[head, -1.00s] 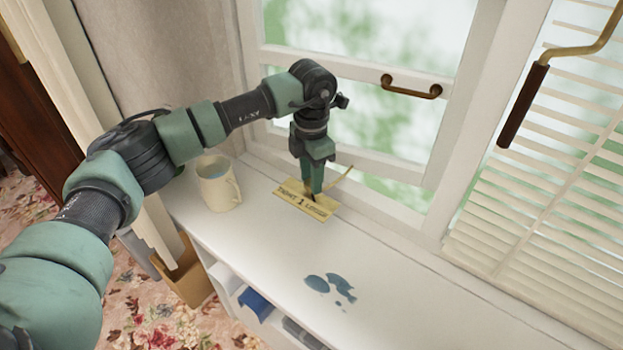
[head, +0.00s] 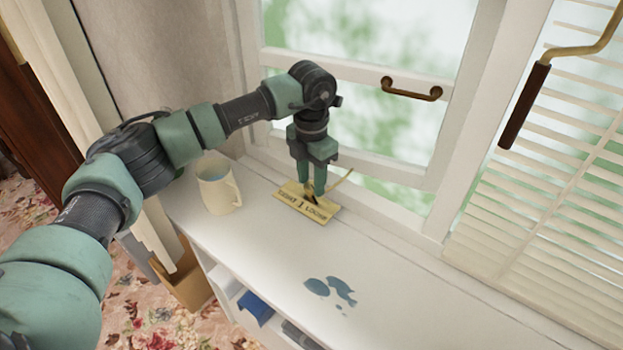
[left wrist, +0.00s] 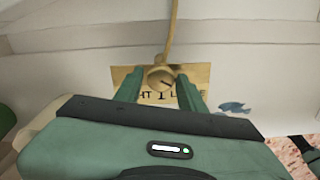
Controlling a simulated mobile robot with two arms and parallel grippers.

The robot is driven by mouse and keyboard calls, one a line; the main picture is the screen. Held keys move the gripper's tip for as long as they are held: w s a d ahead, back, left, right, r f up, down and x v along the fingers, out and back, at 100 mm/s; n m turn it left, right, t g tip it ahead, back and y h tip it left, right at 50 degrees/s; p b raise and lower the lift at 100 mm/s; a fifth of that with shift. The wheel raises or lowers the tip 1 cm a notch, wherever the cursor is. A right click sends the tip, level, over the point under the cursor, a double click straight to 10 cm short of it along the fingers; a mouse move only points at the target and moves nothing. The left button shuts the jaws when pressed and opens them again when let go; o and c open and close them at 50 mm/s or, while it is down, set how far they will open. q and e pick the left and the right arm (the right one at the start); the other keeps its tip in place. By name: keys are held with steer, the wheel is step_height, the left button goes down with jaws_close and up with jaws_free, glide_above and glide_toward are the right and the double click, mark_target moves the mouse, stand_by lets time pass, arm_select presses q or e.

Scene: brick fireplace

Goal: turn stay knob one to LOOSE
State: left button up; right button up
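The stay knob (left wrist: 159,78) is a small brass knob on a brass plate marked TIGHT 1 LOOSE (left wrist: 120,76). The plate (head: 322,213) lies on the white sill at the foot of the window. A thin dark mark on the knob points toward the lower right in the left wrist view, the LOOSE side. My left gripper (head: 312,192) points down over the plate. Its fingers (left wrist: 159,85) stand apart, one on each side of the knob, and look clear of it. In the head view the fingers partly hide the knob.
A brass stay arm (head: 342,181) runs from the knob toward the window frame. A cream mug (head: 216,188) stands on the sill to the left. A window handle (head: 410,90) and a crank (head: 525,105) are at right. The sill's front right is clear except blue patches (head: 332,289).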

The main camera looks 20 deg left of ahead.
mark_target(311, 185)
arm_select(q)
steer(key=shift+o, duration=0.5)
step_height(311, 185, up, 8)
steer(key=shift+f+b, duration=0.1)
steer(key=shift+b, duration=0.45)
